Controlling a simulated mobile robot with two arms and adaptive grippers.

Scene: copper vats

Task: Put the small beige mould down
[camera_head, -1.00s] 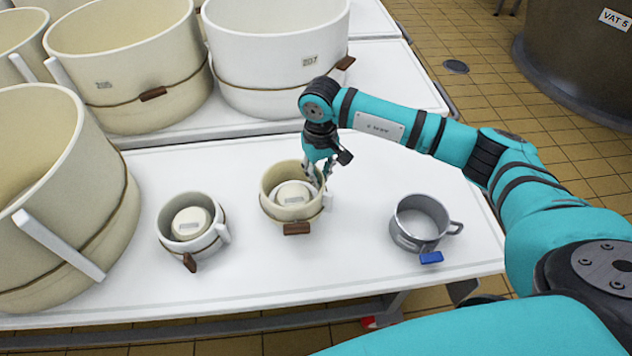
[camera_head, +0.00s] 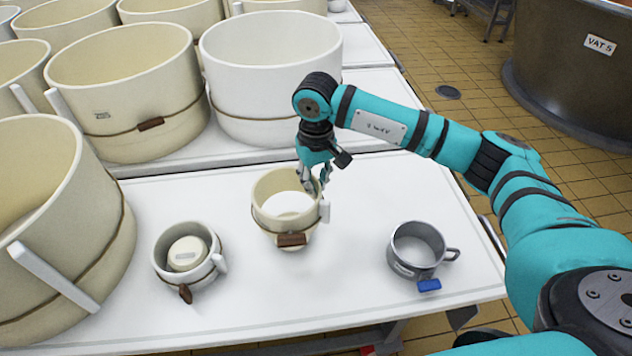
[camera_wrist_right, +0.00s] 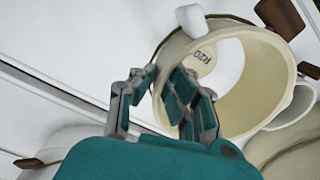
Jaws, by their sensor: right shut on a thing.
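The small beige mould (camera_head: 263,217) is an open ring with a brown tag and a white side handle. My right gripper (camera_head: 320,186) is shut on its far right rim, one finger inside and one outside. The mould hangs just above the white table. A pale round piece (camera_head: 301,242) shows partly under its front edge; the rest is hidden. In the right wrist view the mould (camera_wrist_right: 258,85) is gripped at its rim by the fingers (camera_wrist_right: 160,88), and a pale surface marked R20 (camera_wrist_right: 204,57) shows through it. My left gripper is not in view.
A small whitish mould (camera_head: 160,262) with a round piece inside stands left. A grey metal mug (camera_head: 393,255) with a blue tag stands right. A large cream mould (camera_head: 110,215) fills the table's left side. Bare table (camera_head: 350,230) lies between the held mould and the mug.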

